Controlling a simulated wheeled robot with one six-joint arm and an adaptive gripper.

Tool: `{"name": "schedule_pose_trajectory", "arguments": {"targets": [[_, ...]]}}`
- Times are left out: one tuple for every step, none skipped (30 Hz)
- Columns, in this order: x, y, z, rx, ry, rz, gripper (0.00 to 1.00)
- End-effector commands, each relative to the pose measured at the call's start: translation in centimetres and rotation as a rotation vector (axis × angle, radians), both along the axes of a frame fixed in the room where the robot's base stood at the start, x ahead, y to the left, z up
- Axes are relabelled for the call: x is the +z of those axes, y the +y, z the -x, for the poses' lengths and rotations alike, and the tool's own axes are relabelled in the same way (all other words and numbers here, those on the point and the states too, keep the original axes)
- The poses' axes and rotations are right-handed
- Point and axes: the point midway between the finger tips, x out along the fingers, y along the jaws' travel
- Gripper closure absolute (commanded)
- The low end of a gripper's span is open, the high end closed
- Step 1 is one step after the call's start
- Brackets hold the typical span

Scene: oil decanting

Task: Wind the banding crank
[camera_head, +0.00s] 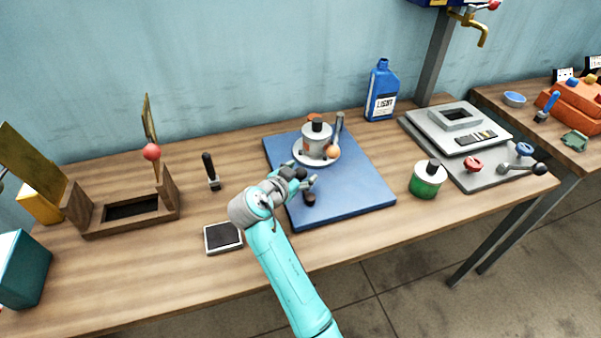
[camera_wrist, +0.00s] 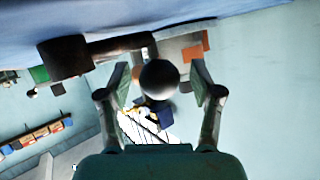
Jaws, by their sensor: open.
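The banding wheel (camera_head: 301,157) stands on the blue mat (camera_head: 362,188), with a grey-and-orange can (camera_head: 314,137) with a dark knob on top. A short dark brown knob (camera_head: 309,198), seemingly the crank's, shows just below my gripper (camera_head: 309,181). My gripper is over the mat at the wheel's near side, fingers apart. In the wrist view, a dark cylinder (camera_wrist: 62,59) on a bar (camera_wrist: 110,46) lies left of my fingers. A round grey ball (camera_wrist: 159,78) shows between the fingertips; I cannot tell whether they touch it. My gripper partly hides the wheel's near side.
A grey handle (camera_head: 339,124) and an orange ball (camera_head: 333,152) stand at the wheel's right. A green jar (camera_head: 427,182) stands right of the mat, a blue bottle (camera_head: 382,92) behind it. A dark-topped pad (camera_head: 222,237) lies left of my arm. The mat's right part is clear.

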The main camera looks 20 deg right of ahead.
Motion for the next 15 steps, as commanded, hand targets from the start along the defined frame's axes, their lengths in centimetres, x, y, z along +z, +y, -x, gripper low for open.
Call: {"name": "schedule_pose_trajectory", "arguments": {"targets": [[-0.10,-0.19,-0.13,-0.001,0.000,0.000,0.35],[-0.13,-0.25,-0.18,-0.001,0.001,-0.001,0.35],[-0.16,-0.29,-0.23,-0.001,0.001,-0.001,0.35],[-0.18,-0.31,-0.25,-0.001,0.001,-0.001,0.35],[-0.18,-0.31,-0.26,0.000,0.001,-0.001,0.35],[-0.18,-0.31,-0.26,0.000,0.001,-0.001,0.35],[-0.17,-0.30,-0.25,0.000,0.001,-0.001,0.35],[-0.17,-0.29,-0.25,0.000,0.001,-0.001,0.35],[-0.16,-0.28,-0.25,0.000,0.001,-0.001,0.35],[-0.16,-0.28,-0.25,0.000,0.000,-0.001,0.35],[-0.16,-0.28,-0.25,0.000,0.000,-0.001,0.40],[-0.15,-0.28,-0.24,0.000,0.001,-0.001,0.50],[-0.15,-0.28,-0.24,0.000,0.001,-0.001,0.57],[-0.15,-0.28,-0.24,0.000,0.001,-0.001,0.65],[-0.15,-0.27,-0.24,0.000,-0.001,-0.001,0.75]]}}
